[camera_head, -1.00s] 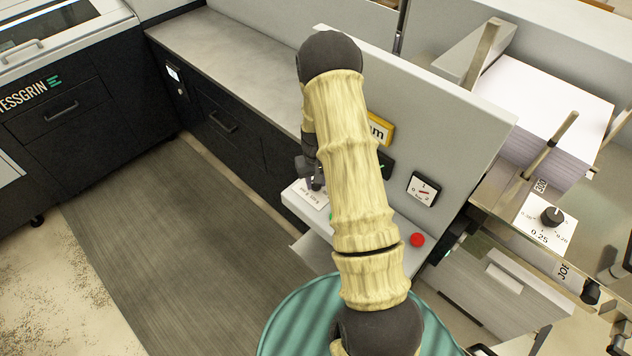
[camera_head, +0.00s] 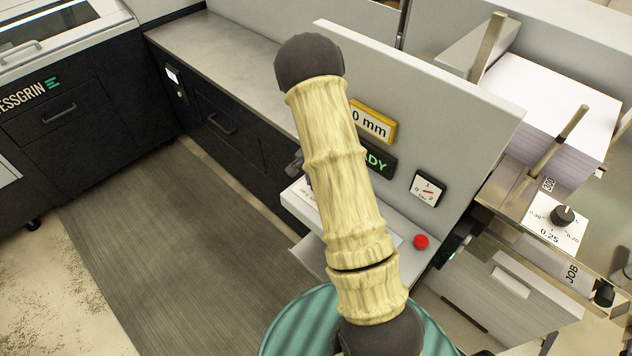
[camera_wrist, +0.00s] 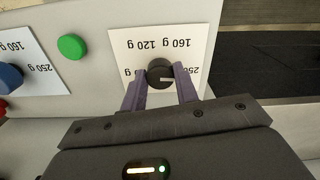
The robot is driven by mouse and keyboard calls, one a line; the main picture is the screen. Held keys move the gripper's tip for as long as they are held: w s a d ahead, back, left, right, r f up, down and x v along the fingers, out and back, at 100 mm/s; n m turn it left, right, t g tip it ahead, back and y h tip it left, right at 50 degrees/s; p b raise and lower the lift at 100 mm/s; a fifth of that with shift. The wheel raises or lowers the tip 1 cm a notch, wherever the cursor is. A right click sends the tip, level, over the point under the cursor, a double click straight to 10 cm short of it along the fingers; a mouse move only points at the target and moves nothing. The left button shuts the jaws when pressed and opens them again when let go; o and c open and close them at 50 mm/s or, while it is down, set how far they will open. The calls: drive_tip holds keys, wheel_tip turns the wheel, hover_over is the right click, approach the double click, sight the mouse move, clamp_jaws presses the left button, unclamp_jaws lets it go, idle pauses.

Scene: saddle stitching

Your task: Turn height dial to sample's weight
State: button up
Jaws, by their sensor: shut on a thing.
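In the wrist view, a black round dial (camera_wrist: 158,70) with a white pointer line sits on a white card (camera_wrist: 138,43). The card's gram labels appear upside down; 160 g and 120 g are along the top and 250 at the right, partly covered. The pointer points right, toward the 250 side. My gripper (camera_wrist: 160,81) has its purple fingers closed on both sides of the dial. In the head view, my arm hides the gripper and this dial.
A second card (camera_wrist: 24,52), a blue knob (camera_wrist: 9,77) and a green button (camera_wrist: 72,46) are left of the dial. The head view shows a yellow display (camera_head: 372,121) ending in "0 mm", a red button (camera_head: 421,242), a paper stack (camera_head: 560,95) and a 0.25 dial (camera_head: 562,215).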

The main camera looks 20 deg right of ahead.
drive_tip(key=shift+m, duration=0.9)
drive_tip(key=o, duration=1)
wheel_tip(320, 180, up, 17)
drive_tip(key=b, duration=0.3)
drive_tip(key=shift+r, duration=0.2)
drive_tip(key=shift+a, duration=0.1)
